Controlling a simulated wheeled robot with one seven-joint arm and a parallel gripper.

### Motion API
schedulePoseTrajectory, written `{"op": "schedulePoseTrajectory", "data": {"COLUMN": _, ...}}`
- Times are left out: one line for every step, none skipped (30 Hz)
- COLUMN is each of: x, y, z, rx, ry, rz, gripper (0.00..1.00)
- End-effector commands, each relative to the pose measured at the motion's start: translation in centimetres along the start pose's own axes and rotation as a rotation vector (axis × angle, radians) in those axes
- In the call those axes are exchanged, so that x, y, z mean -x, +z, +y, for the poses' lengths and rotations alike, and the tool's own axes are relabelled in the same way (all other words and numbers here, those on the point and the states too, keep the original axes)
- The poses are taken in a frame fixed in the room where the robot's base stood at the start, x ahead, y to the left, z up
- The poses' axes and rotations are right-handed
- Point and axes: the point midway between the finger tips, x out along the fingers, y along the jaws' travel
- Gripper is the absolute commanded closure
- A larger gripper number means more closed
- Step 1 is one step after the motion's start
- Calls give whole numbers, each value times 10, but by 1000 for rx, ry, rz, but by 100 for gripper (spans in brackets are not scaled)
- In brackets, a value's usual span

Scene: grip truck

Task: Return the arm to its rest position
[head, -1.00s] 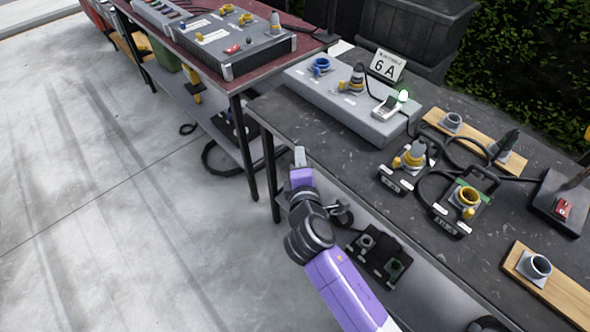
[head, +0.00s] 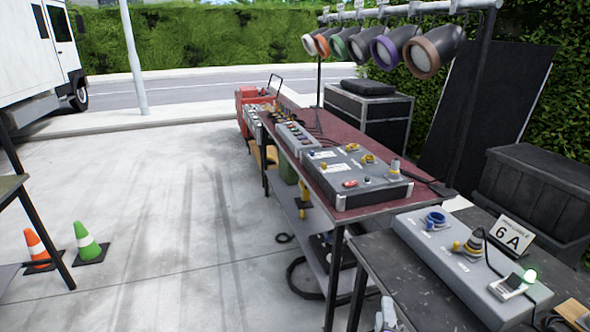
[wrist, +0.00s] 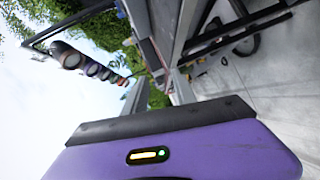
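My gripper (head: 387,314) shows only as a pale tip at the bottom edge of the head view, beside the front edge of the dark table; the rest of my arm is out of that frame. In the wrist view my gripper (wrist: 157,90) has two grey fingers standing apart, with nothing between them. The purple wrist housing fills the bottom of that view.
The dark table (head: 378,262) holds a grey box (head: 462,266) with a "6 A" sign (head: 513,236). A red-topped table (head: 318,178) with control boxes stands beyond. Traffic cones (head: 87,243) stand at left. Open concrete floor (head: 170,220) lies between.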

Motion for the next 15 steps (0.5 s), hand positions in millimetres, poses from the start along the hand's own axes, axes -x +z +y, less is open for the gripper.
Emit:
{"op": "schedulePoseTrajectory", "data": {"x": 8, "y": -7, "z": 9, "rx": -103, "ry": 21, "rz": 50, "gripper": 67}}
{"op": "schedulePoseTrajectory", "data": {"x": 17, "y": -11, "z": 9, "rx": -170, "ry": 23, "rz": 81, "gripper": 67}}
{"op": "schedulePoseTrajectory", "data": {"x": 28, "y": -13, "z": 8, "rx": -245, "ry": 23, "rz": 113, "gripper": 67}}
{"op": "schedulePoseTrajectory", "data": {"x": 35, "y": -14, "z": 7, "rx": -294, "ry": 21, "rz": 133, "gripper": 67}}
{"op": "schedulePoseTrajectory", "data": {"x": 43, "y": -16, "z": 6, "rx": -341, "ry": 20, "rz": 153, "gripper": 67}}
{"op": "schedulePoseTrajectory", "data": {"x": 54, "y": -17, "z": 5, "rx": -402, "ry": 16, "rz": 178, "gripper": 67}}
{"op": "schedulePoseTrajectory", "data": {"x": 63, "y": -17, "z": 4, "rx": -447, "ry": 13, "rz": 194, "gripper": 67}}
{"op": "schedulePoseTrajectory", "data": {"x": 72, "y": -17, "z": 3, "rx": -492, "ry": 9, "rz": 209, "gripper": 67}}
{"op": "schedulePoseTrajectory", "data": {"x": 85, "y": -16, "z": 1, "rx": -552, "ry": 2, "rz": 229, "gripper": 67}}
{"op": "schedulePoseTrajectory", "data": {"x": 95, "y": -15, "z": -1, "rx": -598, "ry": -4, "rz": 244, "gripper": 67}}
{"op": "schedulePoseTrajectory", "data": {"x": 106, "y": -14, "z": -2, "rx": -647, "ry": -10, "rz": 258, "gripper": 67}}
{"op": "schedulePoseTrajectory", "data": {"x": 122, "y": -11, "z": -4, "rx": -711, "ry": -18, "rz": 274, "gripper": 67}}
{"op": "schedulePoseTrajectory", "data": {"x": 134, "y": -8, "z": -5, "rx": -759, "ry": -25, "rz": 285, "gripper": 67}}
{"op": "schedulePoseTrajectory", "data": {"x": 146, "y": -5, "z": -5, "rx": -806, "ry": -32, "rz": 295, "gripper": 67}}
{"op": "schedulePoseTrajectory", "data": {"x": 162, "y": -1, "z": -6, "rx": -869, "ry": -41, "rz": 307, "gripper": 67}}
